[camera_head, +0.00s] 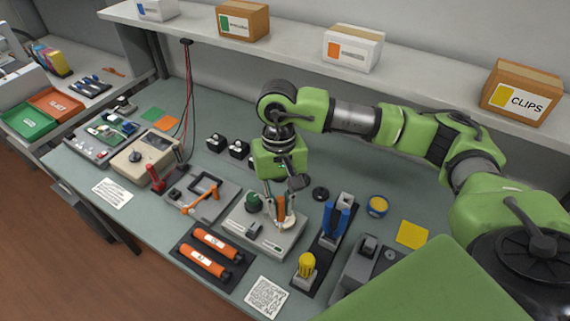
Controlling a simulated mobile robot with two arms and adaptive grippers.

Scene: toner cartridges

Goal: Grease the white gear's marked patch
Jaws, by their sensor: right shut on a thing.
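My right gripper (279,191) reaches down over a light grey fixture (249,238) near the middle of the bench. It is shut on an orange-handled tool (281,207), held roughly upright. The white gear (291,223) seems to be the pale round part on the fixture just below the tool. The tool's tip is at or just above the gear; I cannot tell whether they touch. The marked patch is too small or hidden to make out. My left gripper is not in view.
A dark green round part (254,202) stands on the fixture's left. Two orange cartridges (206,261) lie on a dark tray in front. A yellow-blue tin (377,206) is farther right.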

